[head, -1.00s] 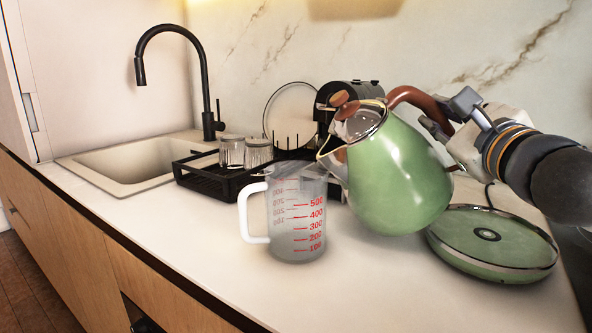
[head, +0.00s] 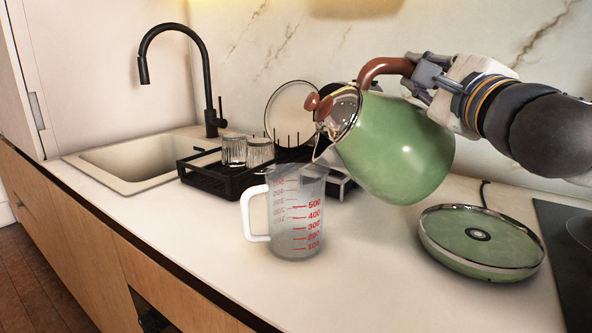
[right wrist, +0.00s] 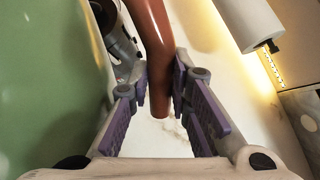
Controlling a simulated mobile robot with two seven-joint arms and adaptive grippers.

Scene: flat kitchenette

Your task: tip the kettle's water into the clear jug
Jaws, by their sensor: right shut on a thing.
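The green kettle (head: 398,150) is in the air above the counter, tilted with its spout down and to the left. My right gripper (head: 424,78) is shut on its brown handle (head: 378,68); the right wrist view also shows the handle (right wrist: 155,60) between the pads (right wrist: 163,90). The clear jug (head: 297,215) stands upright on the counter, with red marks and a white handle at its left. The spout is near the jug's rim, above its right side. I see no clear stream, and the water level cannot be told. My left gripper is out of view.
The round green kettle base (head: 480,240) sits on the counter at the right, beside a dark hob (head: 570,250). A black rack (head: 215,182) with glasses (head: 234,150) and a plate (head: 291,108) stands behind the jug. The sink (head: 130,165) is at the left.

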